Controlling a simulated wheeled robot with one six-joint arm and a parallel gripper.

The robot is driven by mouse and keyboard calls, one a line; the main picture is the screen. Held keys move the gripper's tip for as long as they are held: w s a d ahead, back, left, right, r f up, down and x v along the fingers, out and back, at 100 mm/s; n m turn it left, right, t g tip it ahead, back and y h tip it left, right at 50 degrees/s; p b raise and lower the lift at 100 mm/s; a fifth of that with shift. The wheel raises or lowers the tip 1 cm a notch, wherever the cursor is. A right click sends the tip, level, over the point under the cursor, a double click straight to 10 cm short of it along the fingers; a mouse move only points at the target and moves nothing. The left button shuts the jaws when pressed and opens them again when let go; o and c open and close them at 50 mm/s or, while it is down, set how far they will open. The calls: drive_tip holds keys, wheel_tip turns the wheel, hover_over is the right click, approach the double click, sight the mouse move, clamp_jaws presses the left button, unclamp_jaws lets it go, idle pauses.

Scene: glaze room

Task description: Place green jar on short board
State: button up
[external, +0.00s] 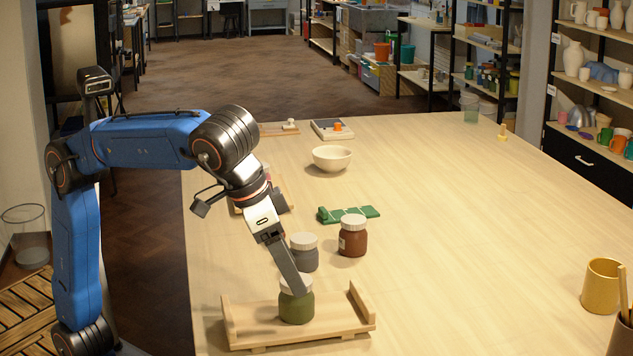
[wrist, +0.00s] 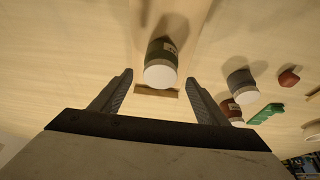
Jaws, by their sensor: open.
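The green jar (external: 297,308), with a white lid, stands upright on a pale wooden board with raised ends (external: 246,329) at the front of the table. I cannot tell for sure that this is the short board. My gripper (external: 295,285) points down at the jar, and its finger hides part of the lid. In the wrist view, the jar (wrist: 160,50) shows between and just beyond the two spread fingertips (wrist: 159,77). The fingers look apart from the jar. Part of the board's end (wrist: 157,92) shows below the lid.
A grey jar (external: 304,258) and a brown jar (external: 352,242) stand close behind, with a green item (external: 348,214) beyond. A cream bowl (external: 332,163) is further back. Another wooden board (external: 285,208) is partly hidden by my arm. A yellow mug (external: 600,287) is at right; mid-right is clear.

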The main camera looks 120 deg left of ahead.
drive_tip(key=v, duration=0.5)
idle(0.4)
